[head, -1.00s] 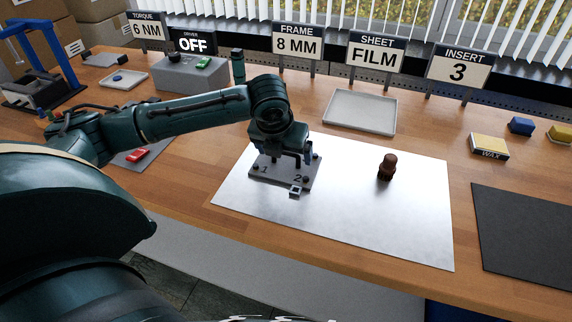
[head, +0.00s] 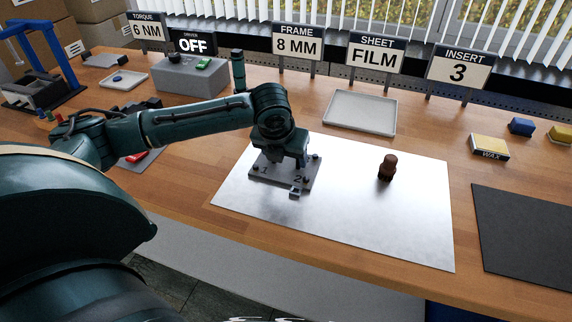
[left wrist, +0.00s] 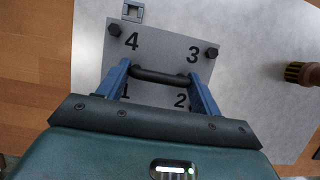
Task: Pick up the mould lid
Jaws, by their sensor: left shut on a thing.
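The mould lid (head: 281,181) is a grey plate with numbered corners and dark bolts, lying flat on the shiny metal sheet. In the left wrist view its plate (left wrist: 164,48) shows numbers 3 and 4 clearly, with 1 and 2 partly covered. A dark bar handle (left wrist: 160,76) crosses its middle. My left gripper (left wrist: 160,75) is shut on this handle, one blue finger at each end. In the head view the left gripper (head: 288,161) is low over the lid and hides its middle. A small square tab (head: 295,193) sticks out at the lid's front edge. My right gripper is not in view.
A brown knobbed tool (head: 387,167) stands on the metal sheet (head: 400,225) right of the lid. Behind is an empty pale tray (head: 360,112). A dark mat (head: 530,235) and a wax block (head: 489,147) are at right. Signs line the back.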

